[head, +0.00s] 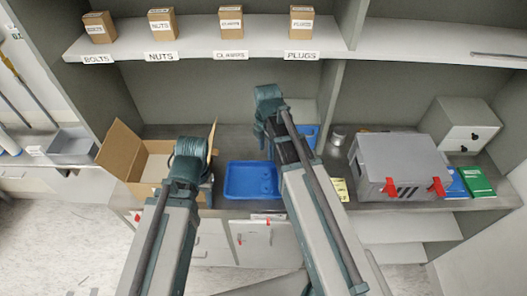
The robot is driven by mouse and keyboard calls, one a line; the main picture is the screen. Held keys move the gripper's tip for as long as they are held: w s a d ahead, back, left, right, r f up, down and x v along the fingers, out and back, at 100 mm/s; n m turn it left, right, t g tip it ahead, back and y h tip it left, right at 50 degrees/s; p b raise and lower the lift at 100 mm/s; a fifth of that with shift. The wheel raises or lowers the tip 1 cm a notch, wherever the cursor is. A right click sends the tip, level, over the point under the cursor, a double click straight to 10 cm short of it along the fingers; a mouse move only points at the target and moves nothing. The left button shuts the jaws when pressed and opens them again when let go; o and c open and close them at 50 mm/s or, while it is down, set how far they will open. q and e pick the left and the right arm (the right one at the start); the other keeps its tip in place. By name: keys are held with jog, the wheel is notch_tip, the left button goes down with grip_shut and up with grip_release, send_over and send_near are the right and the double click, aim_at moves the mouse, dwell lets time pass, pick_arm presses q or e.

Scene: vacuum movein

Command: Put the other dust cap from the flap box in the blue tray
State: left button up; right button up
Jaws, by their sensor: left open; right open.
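The flap box (122,152) is an open brown cardboard box at the left of the worktop, its flaps spread. No dust cap can be made out in it; part of its inside is hidden. The blue tray (250,193) lies right of the box, between my arms, and its visible floor looks empty. My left gripper (187,168) is at the right side of the box, in front of it in the picture. My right gripper (268,103) is raised above and behind the tray. Both are open; their fingers are mostly hidden by the wrists.
A grey case (398,165) with red latches stands on the right, with a green box (477,182) beside it. A small metal cup (338,136) and a blue bin (310,134) are behind my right arm. Small cartons stand on the labelled shelf (215,45) above.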

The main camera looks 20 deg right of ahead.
jog(key=s+a+m+h, duration=0.1)
jog(key=s+a+m, duration=1.1)
jog(key=m, duration=0.6)
jog(key=shift+s, duration=0.95)
notch_tip(320, 180, down, 3)
jog(key=b, duration=0.2)
jog(key=shift+r+b, duration=0.2)
jog(key=shift+b, duration=0.15)
jog(key=shift+d, duration=0.1)
